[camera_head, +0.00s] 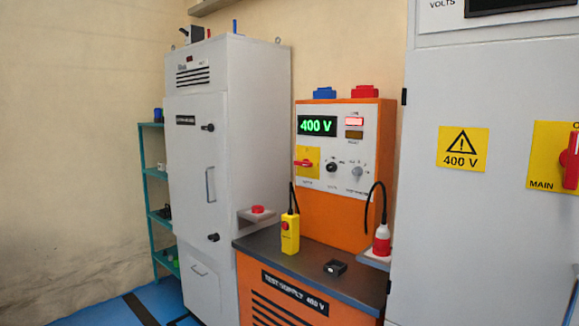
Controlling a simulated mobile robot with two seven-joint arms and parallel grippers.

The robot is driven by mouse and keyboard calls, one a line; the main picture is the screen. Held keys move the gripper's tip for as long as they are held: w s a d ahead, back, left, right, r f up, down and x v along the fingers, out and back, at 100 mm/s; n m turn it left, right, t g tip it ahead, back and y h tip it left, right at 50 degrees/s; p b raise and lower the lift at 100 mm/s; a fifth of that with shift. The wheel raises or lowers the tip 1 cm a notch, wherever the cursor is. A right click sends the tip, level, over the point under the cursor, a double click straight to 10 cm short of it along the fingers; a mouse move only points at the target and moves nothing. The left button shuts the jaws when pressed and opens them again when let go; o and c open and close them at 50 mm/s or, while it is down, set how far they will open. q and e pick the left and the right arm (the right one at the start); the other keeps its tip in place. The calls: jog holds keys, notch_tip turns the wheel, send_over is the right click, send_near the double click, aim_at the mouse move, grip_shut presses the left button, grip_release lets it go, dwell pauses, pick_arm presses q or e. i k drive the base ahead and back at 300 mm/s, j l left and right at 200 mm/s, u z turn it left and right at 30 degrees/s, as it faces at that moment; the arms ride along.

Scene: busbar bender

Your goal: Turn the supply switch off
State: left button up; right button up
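The test supply (318,240) is an orange unit with a pale front panel, and its green display (317,125) reads 400 V. On that panel a red rotary handle (303,163) sits on a yellow plate (313,154). The handle lies roughly horizontal. The small label under it is too small to read, so I cannot tell for sure that this is the supply switch. A red indicator (354,121) on the panel is lit. Neither of my grippers is in view.
A yellow pendant (290,233) and a small black box (335,267) are on the dark worktop (275,252). A grey cabinet (190,150) stands left. Another red handle (570,160) marked MAIN is on the right cabinet.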

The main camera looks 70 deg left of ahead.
aim_at(305, 163)
jog(key=u, duration=2.2)
jog(key=z, duration=0.4)
jog(key=i+j+z, duration=0.15)
jog(key=j+z, duration=0.25)
jog(key=i+j+z, duration=0.1)
jog(key=z, duration=0.25)
jog(key=i+j+z, duration=0.1)
jog(key=j+z, duration=0.15)
jog(key=j, duration=0.55)
jog(key=j+z, duration=0.3)
jog(key=j, duration=2.05)
jog(key=i+z, duration=0.05)
